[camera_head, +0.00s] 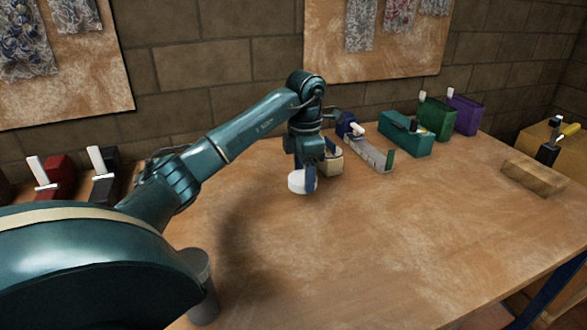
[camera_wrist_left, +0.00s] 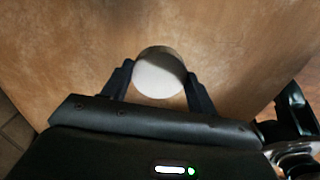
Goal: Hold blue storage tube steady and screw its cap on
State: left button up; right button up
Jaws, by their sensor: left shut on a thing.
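A white round piece (camera_head: 299,182), which looks like a cap, is between the fingers of my left gripper (camera_head: 308,174) in the head view. In the left wrist view it is a pale disc (camera_wrist_left: 160,74) with a dark finger of my left gripper (camera_wrist_left: 160,82) on each side. My left gripper is shut on it, above the wooden table. A narrow dark blue strip shows beside the white piece; I cannot tell whether it is a finger or the blue tube. I cannot pick out the blue storage tube for certain. My right gripper does not show.
Behind my gripper is a tan container (camera_head: 329,165), then a grey tray (camera_head: 371,154). Teal (camera_head: 405,136), green (camera_head: 436,120) and purple (camera_head: 466,115) boxes line the back. A wooden block (camera_head: 534,177) lies at right.

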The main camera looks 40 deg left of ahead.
pick_arm(q)
jog(key=s+d+f+m, duration=0.1)
jog(key=s+d+m, duration=0.2)
jog(key=d+m, duration=0.7)
jog(key=s+d+f+m, duration=0.1)
jog(key=s+d+m, duration=0.3)
jog(key=d+m, duration=0.7)
jog(key=m, duration=0.8)
jog(key=shift+f+m, duration=0.25)
jog(key=shift+m, duration=0.15)
jog(key=shift+s+d, duration=0.1)
